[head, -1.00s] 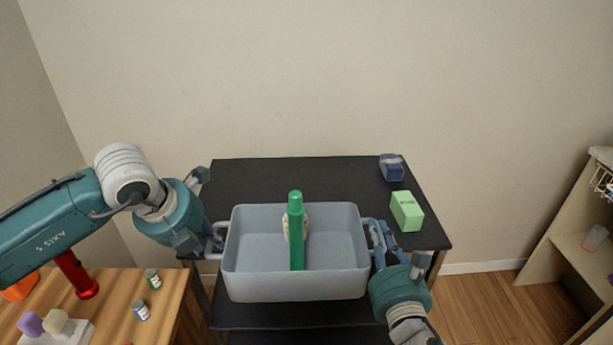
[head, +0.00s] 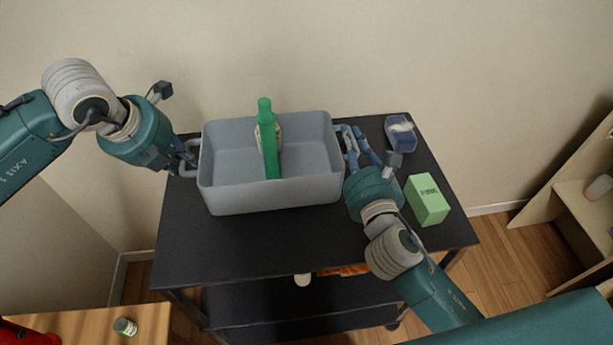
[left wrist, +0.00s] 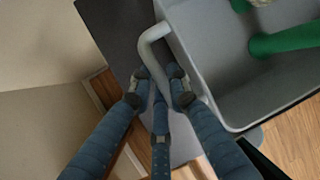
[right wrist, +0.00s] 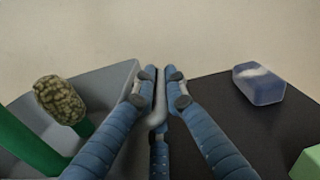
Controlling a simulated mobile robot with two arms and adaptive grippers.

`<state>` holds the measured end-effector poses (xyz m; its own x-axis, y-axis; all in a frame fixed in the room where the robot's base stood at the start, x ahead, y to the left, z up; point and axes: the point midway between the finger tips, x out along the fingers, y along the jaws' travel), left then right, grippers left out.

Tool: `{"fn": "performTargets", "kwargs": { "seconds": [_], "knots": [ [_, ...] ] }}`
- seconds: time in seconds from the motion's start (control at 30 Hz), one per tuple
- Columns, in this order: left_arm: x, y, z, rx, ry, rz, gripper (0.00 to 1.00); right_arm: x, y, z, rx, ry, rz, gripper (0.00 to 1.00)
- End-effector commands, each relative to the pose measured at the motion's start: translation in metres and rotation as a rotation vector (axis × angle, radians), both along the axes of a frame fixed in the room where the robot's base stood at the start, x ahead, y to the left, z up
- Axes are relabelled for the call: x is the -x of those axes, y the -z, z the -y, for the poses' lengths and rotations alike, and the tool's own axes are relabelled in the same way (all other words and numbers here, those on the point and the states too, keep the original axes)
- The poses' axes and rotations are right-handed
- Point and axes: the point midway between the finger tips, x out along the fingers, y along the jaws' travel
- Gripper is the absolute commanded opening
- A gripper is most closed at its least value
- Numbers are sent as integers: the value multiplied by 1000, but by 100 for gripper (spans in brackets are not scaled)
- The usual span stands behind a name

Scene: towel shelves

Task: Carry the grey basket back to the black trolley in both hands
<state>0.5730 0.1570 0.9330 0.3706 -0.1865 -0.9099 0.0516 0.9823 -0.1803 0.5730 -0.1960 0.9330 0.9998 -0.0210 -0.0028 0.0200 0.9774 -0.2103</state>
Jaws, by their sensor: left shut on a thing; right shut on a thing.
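The grey basket (head: 270,195) is over the top of the black trolley (head: 300,235), toward its back left part. I cannot tell whether its bottom touches the top. A green upright item (head: 270,150) and a patterned tan item (right wrist: 60,99) are inside it. My left gripper (head: 190,160) is shut on the basket's left handle, which shows in the left wrist view (left wrist: 150,40). My right gripper (head: 352,150) is shut on the right handle; in the right wrist view the handle (right wrist: 159,105) lies between the fingers.
A blue and white packet (head: 400,133) and a green box (head: 427,199) stand on the trolley's right side. A wooden table (head: 90,325) with a small bottle (head: 125,327) is at lower left. A wooden shelf (head: 570,215) stands at right. The trolley top's front is clear.

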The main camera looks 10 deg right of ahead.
Motion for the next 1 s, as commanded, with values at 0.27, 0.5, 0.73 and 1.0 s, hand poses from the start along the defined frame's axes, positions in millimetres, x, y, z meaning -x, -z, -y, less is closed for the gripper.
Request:
{"fn": "performTargets", "kwargs": {
  "seconds": [0.27, 0.5, 0.73, 1.0],
  "knots": [
    [-1, 0, -4, -6, -8, 1, 0, -1, 0, 3, 4, 8, 1, 0],
    [-1, 6, -4, -6, -8, 1, 0, -1, 5, 3, 4, 8, 1, 0],
    [-1, 19, -4, -6, -8, 1, 0, 0, 19, 3, 4, 8, 1, 0],
    [-1, 38, -4, -5, -8, 1, 0, 0, 37, 3, 4, 8, 1, 0]
  ]
}}
